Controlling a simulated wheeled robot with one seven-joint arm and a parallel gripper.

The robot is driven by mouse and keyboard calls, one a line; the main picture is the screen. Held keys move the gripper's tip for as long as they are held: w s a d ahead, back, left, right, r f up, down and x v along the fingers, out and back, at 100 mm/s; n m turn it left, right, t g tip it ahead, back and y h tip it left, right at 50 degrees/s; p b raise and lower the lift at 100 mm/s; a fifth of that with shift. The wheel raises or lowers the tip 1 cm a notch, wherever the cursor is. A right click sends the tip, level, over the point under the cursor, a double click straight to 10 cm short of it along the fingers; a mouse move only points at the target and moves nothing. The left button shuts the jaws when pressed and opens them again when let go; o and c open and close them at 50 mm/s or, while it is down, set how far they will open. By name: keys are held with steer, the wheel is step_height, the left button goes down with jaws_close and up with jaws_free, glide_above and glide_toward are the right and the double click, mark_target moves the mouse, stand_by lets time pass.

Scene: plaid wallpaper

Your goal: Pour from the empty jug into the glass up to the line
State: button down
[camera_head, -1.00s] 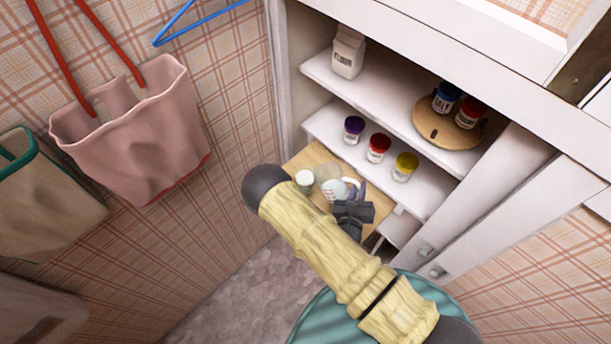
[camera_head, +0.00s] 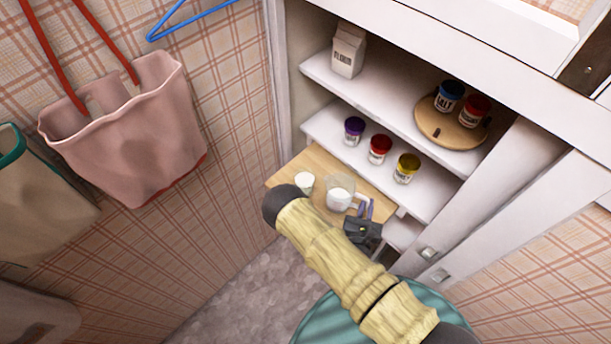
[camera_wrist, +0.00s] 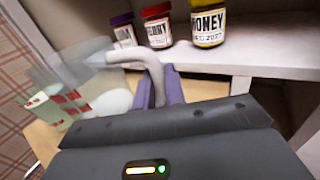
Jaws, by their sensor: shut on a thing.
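A clear jug (camera_head: 340,187) with white contents hangs at my gripper over the wooden board. In the wrist view the jug (camera_wrist: 72,80) is at the left, see-through, with red marks and a pale handle (camera_wrist: 128,55). My gripper (camera_head: 366,209) is shut on that handle, its purple fingers (camera_wrist: 160,88) on either side of it. A small glass (camera_head: 304,182) with whitish contents stands on the board, left of the jug in the head view. Its line cannot be made out. I cannot tell whether the jug touches the board.
The wooden board (camera_head: 315,160) juts out under the cupboard shelves. Purple-lidded, red-lidded and yellow-lidded jars (camera_head: 406,168) stand on the shelf just behind. Above are a white carton (camera_head: 348,51) and a round wooden tray (camera_head: 437,131) with two jars. A pink bag (camera_head: 125,135) hangs at left.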

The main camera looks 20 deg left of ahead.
steer(key=shift+f+b, duration=0.2)
steer(key=shift+b, duration=0.75)
steer(key=shift+b, duration=0.7)
steer(key=shift+s+a+r, duration=0.1)
steer(key=shift+s+r, duration=0.1)
steer(key=shift+r, duration=0.05)
steer(key=shift+w, duration=0.1)
steer(key=shift+r, duration=0.35)
steer(key=shift+a+r+n+p, duration=0.45)
steer(key=shift+r+n, duration=0.4)
steer(key=shift+n, duration=0.05)
steer(key=a+r+n+g+h+p, duration=0.1)
steer(key=a+r+n+p, duration=0.4)
steer(key=a+r+n, duration=0.4)
steer(key=shift+w+r+g+h+p, duration=0.3)
steer(key=shift+w+r+g+p, duration=0.1)
steer(key=shift+r, duration=1.45)
